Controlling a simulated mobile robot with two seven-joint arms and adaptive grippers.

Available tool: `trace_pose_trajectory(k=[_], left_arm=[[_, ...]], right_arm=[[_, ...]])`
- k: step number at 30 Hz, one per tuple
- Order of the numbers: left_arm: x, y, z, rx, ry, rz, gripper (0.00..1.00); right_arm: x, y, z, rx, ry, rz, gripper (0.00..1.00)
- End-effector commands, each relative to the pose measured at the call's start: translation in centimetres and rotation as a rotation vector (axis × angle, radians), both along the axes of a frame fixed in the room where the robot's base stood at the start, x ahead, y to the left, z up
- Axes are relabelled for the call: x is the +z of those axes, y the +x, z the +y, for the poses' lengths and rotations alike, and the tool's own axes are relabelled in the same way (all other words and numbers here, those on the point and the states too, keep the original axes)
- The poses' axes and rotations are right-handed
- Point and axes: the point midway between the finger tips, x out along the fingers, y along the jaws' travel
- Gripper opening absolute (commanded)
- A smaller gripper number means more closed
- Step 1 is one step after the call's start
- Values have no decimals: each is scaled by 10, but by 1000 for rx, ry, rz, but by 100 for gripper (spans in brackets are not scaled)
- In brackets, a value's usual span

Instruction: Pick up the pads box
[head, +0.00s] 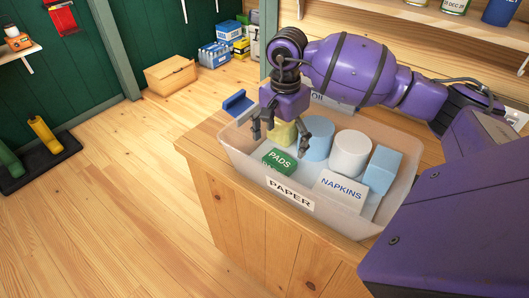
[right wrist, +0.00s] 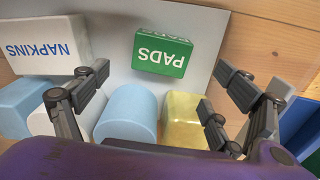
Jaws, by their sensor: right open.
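The pads box (head: 279,160) is a small green box with white lettering, lying in the left front part of a translucent bin (head: 238,162) labelled PAPER. In the right wrist view the pads box (right wrist: 162,52) lies beyond the fingers, apart from them. My right gripper (head: 284,142) hangs over the bin, just above and behind the pads box. Its fingers are spread open and nothing is between them; they also show in the right wrist view (right wrist: 155,100). My left gripper is not in view.
The bin also holds a white napkins box (head: 340,187), a blue roll (head: 318,140), a white roll (head: 350,154), a light blue box (head: 383,170) and a yellow item (head: 284,133). It stands on a wooden counter (head: 225,205). A blue object (head: 238,103) is behind the bin.

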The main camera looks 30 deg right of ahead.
Motion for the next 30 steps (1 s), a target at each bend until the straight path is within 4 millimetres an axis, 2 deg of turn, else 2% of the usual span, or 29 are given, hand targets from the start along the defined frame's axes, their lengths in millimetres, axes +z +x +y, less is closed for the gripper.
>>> trace_pose_trajectory(k=[15, 24, 30], left_arm=[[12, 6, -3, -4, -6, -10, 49], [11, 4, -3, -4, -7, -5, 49], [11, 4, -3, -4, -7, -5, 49]], right_arm=[[-65, 3, 3, -3, 5, -2, 88], [-73, 3, 3, -1, 2, -1, 88], [-73, 3, 3, -2, 2, -1, 63]])
